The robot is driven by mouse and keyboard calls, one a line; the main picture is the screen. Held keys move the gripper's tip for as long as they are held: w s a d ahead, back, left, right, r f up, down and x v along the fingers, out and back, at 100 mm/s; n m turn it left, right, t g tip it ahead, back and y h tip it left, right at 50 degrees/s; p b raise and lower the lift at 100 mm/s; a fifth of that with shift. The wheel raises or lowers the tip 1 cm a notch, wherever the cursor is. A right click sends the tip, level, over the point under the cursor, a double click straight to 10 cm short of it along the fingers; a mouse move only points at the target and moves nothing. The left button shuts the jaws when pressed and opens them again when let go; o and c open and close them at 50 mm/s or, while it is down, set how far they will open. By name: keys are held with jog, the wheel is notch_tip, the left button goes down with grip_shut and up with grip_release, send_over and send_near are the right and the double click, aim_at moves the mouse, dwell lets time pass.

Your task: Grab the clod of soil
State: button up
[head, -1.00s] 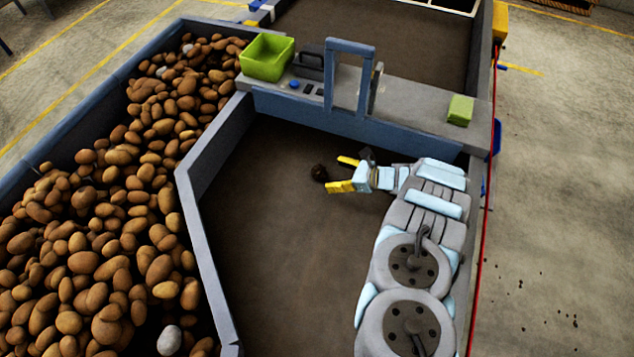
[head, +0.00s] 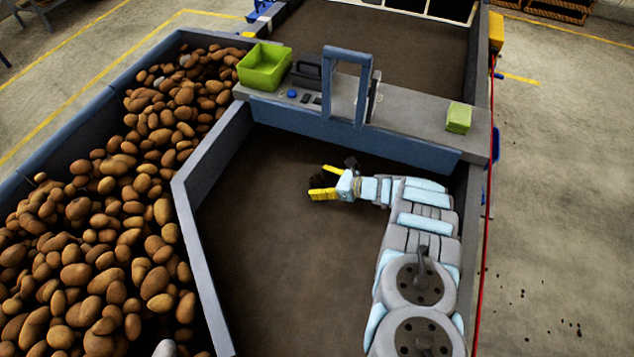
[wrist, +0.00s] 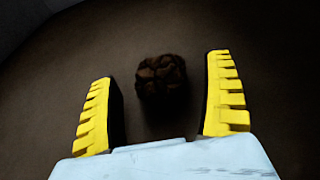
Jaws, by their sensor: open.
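The clod of soil (wrist: 162,76) is a dark brown, lumpy block on the brown floor of the bay. In the wrist view it lies between the two yellow fingers of my gripper (wrist: 161,84), towards their tips, with a gap on both sides. In the head view my gripper (head: 316,181) is low over the bay floor, and the clod (head: 316,182) shows as a dark patch between the fingers, partly hidden. My gripper is open and holds nothing.
Grey-blue walls (head: 203,262) surround the bay. A belt of potatoes (head: 130,210) runs along the left. A ledge at the back carries a green bin (head: 264,66), a blue frame (head: 347,90) and a green block (head: 458,117). The bay floor (head: 270,250) nearer the camera is clear.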

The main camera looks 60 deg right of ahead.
jog(key=shift+w+f, duration=0.2)
jog(key=shift+w, duration=0.35)
jog(key=c, duration=1.3)
